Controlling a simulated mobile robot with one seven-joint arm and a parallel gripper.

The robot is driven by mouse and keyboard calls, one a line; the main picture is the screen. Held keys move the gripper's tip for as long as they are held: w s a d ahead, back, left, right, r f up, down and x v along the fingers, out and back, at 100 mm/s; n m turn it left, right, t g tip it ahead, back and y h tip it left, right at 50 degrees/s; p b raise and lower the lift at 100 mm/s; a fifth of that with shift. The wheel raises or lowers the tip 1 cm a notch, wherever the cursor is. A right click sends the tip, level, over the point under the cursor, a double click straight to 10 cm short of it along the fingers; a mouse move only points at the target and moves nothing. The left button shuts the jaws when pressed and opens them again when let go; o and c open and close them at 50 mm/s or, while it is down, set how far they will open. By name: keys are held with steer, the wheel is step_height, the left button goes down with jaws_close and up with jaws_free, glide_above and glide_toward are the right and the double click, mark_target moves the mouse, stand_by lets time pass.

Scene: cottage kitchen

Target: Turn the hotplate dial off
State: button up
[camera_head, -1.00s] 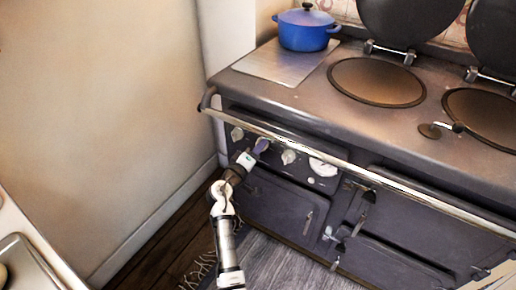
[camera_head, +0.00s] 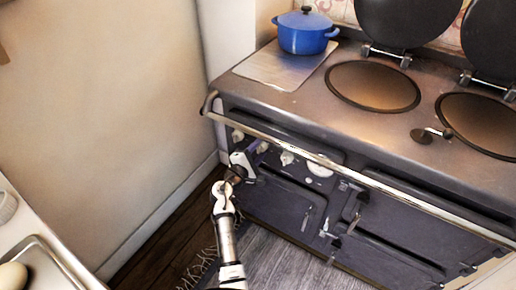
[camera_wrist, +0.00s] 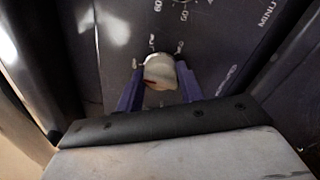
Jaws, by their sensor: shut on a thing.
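A pale, rounded dial (camera_wrist: 160,72) with a red mark sits on the dark front panel, with small printed marks around it. My gripper (camera_wrist: 159,78) has its two purple fingers on either side of this dial and is shut on it. In the head view, my gripper (camera_head: 260,147) reaches the front of the range cooker (camera_head: 285,95), below the front rail. There the gripped dial is mostly hidden behind the fingers.
Another dial (camera_head: 237,135) lies to the left and one more (camera_head: 287,158) to the right, beside a white round gauge (camera_head: 319,170). The metal rail (camera_head: 330,165) runs above my gripper. A blue pot (camera_head: 306,35) stands on top. A wall is left.

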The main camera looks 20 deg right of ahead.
steer(key=shift+n, duration=0.6)
steer(key=o, duration=1)
steer(key=shift+a, duration=0.1)
steer(key=b+v, duration=0.2)
steer(key=v, duration=1.1)
steer(key=shift+s+a, duration=0.2)
steer(key=shift+s, duration=0.05)
